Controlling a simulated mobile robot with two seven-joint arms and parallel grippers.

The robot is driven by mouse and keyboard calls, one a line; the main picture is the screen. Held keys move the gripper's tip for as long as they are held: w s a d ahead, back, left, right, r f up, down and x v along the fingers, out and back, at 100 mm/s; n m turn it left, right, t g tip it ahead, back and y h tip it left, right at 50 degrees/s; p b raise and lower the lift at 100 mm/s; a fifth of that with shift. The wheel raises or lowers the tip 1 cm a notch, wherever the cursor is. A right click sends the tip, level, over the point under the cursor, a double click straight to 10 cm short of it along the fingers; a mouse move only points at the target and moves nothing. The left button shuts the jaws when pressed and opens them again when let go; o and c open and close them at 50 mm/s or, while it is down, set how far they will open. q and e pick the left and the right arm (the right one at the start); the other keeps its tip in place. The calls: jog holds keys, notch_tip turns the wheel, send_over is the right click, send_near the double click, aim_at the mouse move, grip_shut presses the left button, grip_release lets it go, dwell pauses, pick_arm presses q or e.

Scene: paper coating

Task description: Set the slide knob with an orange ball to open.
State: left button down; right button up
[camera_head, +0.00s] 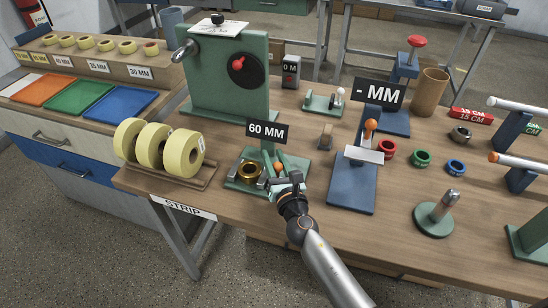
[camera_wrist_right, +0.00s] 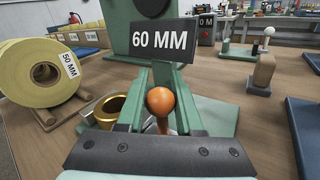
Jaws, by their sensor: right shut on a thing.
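The slide knob with an orange ball (camera_head: 278,166) stands on the small green fixture (camera_head: 237,184) with the 60 MM sign (camera_head: 267,132). My right gripper (camera_head: 288,182) is shut on the knob at the front of the fixture. A brass ring (camera_wrist_right: 104,112) lies left of the knob. My left gripper is not in view.
Tape rolls on a wooden rack (camera_head: 165,182) stand close on the left. A blue stand (camera_head: 352,190) with another orange ball and a - MM sign is on the right. A tall green machine (camera_head: 225,75) stands behind. Coloured rings lie farther right.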

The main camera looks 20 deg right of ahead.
grip_shut()
dwell(0.8)
